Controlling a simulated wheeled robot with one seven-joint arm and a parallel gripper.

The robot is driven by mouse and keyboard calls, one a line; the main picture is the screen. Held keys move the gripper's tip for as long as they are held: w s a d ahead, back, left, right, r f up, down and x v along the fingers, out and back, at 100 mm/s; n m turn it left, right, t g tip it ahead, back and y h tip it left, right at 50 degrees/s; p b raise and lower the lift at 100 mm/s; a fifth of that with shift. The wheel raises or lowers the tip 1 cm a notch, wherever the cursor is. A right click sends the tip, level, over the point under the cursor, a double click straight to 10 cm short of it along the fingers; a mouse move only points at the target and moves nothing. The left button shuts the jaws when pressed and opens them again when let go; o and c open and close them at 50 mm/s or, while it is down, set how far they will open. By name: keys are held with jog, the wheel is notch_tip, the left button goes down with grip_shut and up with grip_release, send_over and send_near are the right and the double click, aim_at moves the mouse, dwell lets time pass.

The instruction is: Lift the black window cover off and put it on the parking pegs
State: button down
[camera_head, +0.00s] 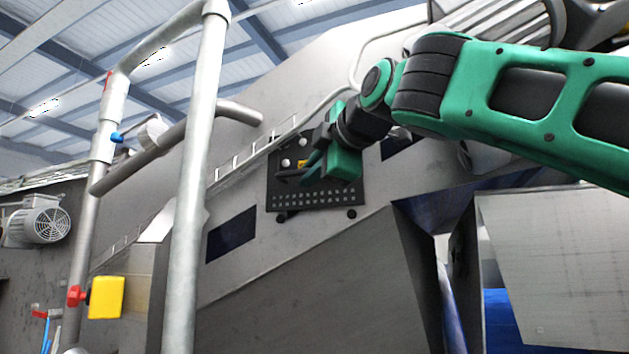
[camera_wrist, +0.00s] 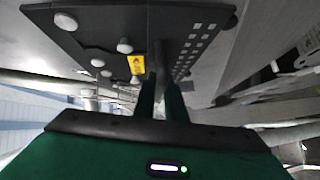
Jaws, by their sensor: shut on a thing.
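The black window cover (camera_head: 334,199) is a dark flat plate with rows of small light squares along its lower part, in front of the sloping grey machine wall. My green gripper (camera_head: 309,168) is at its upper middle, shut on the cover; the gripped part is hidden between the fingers. In the wrist view the cover (camera_wrist: 200,16) fills the top, with a yellow label (camera_wrist: 137,64) beside my fingertips (camera_wrist: 161,82). Pale round knobs (camera_wrist: 66,21) show at the plate. Two dark knobs (camera_head: 351,214) sit just below its lower edge. I cannot tell whether the cover touches the wall.
A dark rectangular opening (camera_head: 232,235) lies left of the cover, and another (camera_head: 400,146) lies to its upper right, partly behind my arm. A grey pipe frame (camera_head: 196,150) stands at the left. A yellow box (camera_head: 106,297) is on its post.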

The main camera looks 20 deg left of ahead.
jog(key=shift+s+a, duration=0.1)
jog(key=shift+s, duration=1.05)
jog(key=shift+s, duration=1.35)
jog(key=shift+s+a, duration=0.1)
jog(key=shift+s, duration=0.3)
jog(key=s, duration=0.6)
jog(key=shift+s+a+f, duration=0.15)
dwell(0.8)
jog(key=shift+s, duration=0.1)
dwell(0.7)
